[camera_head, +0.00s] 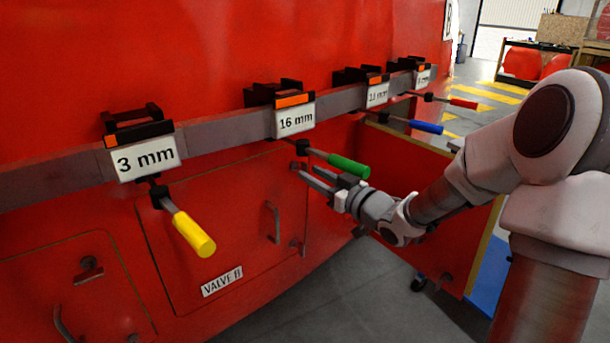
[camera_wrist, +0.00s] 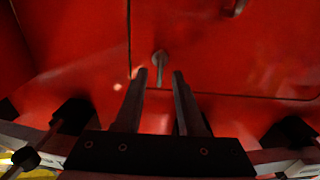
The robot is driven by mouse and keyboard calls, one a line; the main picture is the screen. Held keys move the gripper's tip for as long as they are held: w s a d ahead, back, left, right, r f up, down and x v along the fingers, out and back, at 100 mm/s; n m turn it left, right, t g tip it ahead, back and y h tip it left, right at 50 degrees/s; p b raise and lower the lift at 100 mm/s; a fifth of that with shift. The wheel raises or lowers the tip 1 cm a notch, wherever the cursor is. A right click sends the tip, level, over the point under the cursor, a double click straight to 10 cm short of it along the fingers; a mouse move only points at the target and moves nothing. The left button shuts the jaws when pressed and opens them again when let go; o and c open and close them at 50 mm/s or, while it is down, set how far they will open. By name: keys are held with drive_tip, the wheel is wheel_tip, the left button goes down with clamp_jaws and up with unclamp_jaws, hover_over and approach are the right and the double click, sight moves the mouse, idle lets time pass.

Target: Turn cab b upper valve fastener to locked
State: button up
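The upper fastener (camera_wrist: 160,62) is a small grey turn-handle on the red panel, in the middle of the wrist view. Its short lever points down the picture, toward the space between my fingertips. My gripper (camera_wrist: 159,76) is open, with one finger on each side of the lever's end. I cannot tell whether either finger touches it. In the head view my gripper (camera_head: 306,172) reaches the upper right of the panel marked VALVE B (camera_head: 222,281), below the green-handled tool, and the fastener is mostly hidden there.
A grey rail (camera_head: 215,132) with labelled tool holders crosses above the panel. Green (camera_head: 349,165), yellow (camera_head: 194,234), blue (camera_head: 426,127) and red (camera_head: 463,103) handles stick out from it. The green one is just above my gripper. A lower fastener (camera_head: 297,245) and a panel handle (camera_head: 272,222) are below.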

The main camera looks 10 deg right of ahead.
sight(307, 171)
drive_tip(key=shift+x, duration=1.75)
clamp_jaws()
